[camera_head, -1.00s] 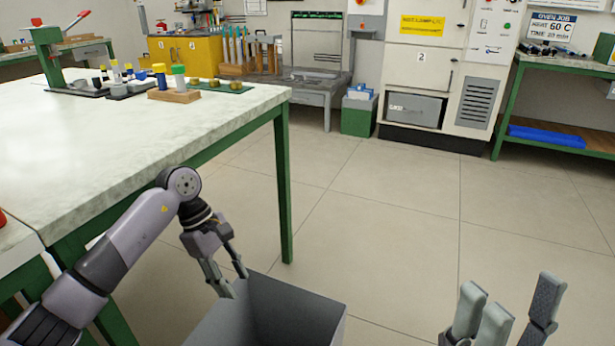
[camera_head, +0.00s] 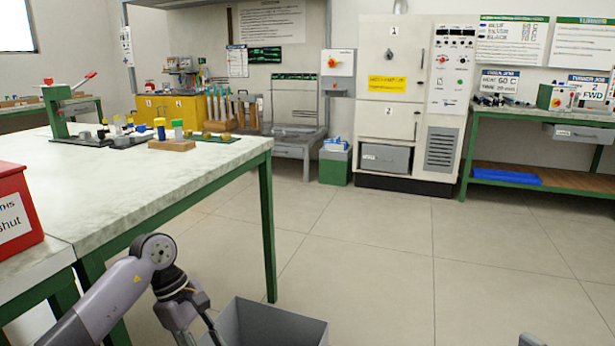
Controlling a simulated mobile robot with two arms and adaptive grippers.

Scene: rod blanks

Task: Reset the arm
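My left arm comes in from the lower left, below the light worktop. My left gripper (camera_head: 200,336) points down beside the grey open bin (camera_head: 268,322). The visible parts of its fingers stand apart with nothing between them; their tips are cut off by the bottom edge. Of my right gripper (camera_head: 531,340) only a small grey tip shows at the bottom right, so its state is hidden.
The green-legged worktable (camera_head: 130,190) stands at the left, with a red box (camera_head: 14,208) and several small parts on it. A white cabinet (camera_head: 400,110) and a green bench (camera_head: 540,120) stand at the back. The tiled floor (camera_head: 370,255) between is clear.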

